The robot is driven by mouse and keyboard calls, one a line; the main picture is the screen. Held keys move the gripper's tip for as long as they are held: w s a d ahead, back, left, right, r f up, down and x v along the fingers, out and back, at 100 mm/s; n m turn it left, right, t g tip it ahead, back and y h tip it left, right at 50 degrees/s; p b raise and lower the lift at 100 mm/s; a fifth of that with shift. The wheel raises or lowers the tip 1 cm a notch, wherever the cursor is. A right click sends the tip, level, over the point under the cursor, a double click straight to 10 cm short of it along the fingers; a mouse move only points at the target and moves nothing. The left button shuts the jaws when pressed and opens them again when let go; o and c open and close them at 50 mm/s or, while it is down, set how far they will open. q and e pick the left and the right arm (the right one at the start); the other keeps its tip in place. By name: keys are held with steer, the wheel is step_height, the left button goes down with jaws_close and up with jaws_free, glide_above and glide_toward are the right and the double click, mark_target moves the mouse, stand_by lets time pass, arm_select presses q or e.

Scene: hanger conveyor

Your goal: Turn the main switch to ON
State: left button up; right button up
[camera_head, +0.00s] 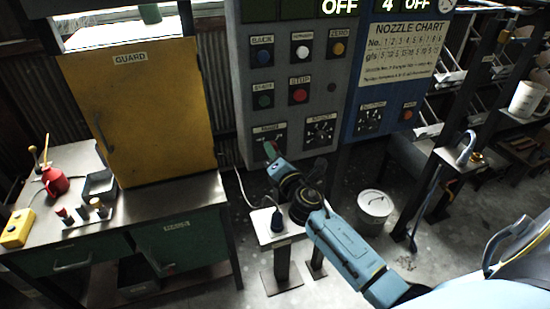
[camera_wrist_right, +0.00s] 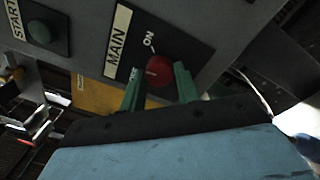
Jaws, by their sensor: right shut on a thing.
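The main switch is a red knob (camera_wrist_right: 159,72) on a black plate marked MAIN (camera_wrist_right: 117,40), with ON printed beside it. My right gripper (camera_wrist_right: 158,85) has its green fingers on either side of the knob and is shut on it. A faint light mark shows on the knob; I cannot tell its exact setting. In the head view my right gripper (camera_head: 271,152) reaches the bottom left of the grey control panel (camera_head: 325,108), and its fingers hide the knob. My left gripper is not in view.
A blue panel (camera_head: 398,105) with a nozzle chart stands right of the grey one. Displays above read OFF. Buttons sit above the switch, and a green START button (camera_wrist_right: 40,32) is near it. A yellow guard (camera_head: 135,110) stands left on a metal bench.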

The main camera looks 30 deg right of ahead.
steer(key=shift+a+m+h+b, duration=0.15)
steer(key=shift+m+b, duration=0.35)
steer(key=shift+m, duration=2.05)
steer(key=shift+d+m+h+b, duration=0.1)
steer(key=shift+m+h+b, duration=0.3)
steer(key=shift+m, duration=2.15)
steer(key=o, duration=1)
steer(key=shift+c, duration=0.2)
steer(key=b+v, duration=0.1)
steer(key=v, duration=1.2)
steer(key=shift+s, duration=0.2)
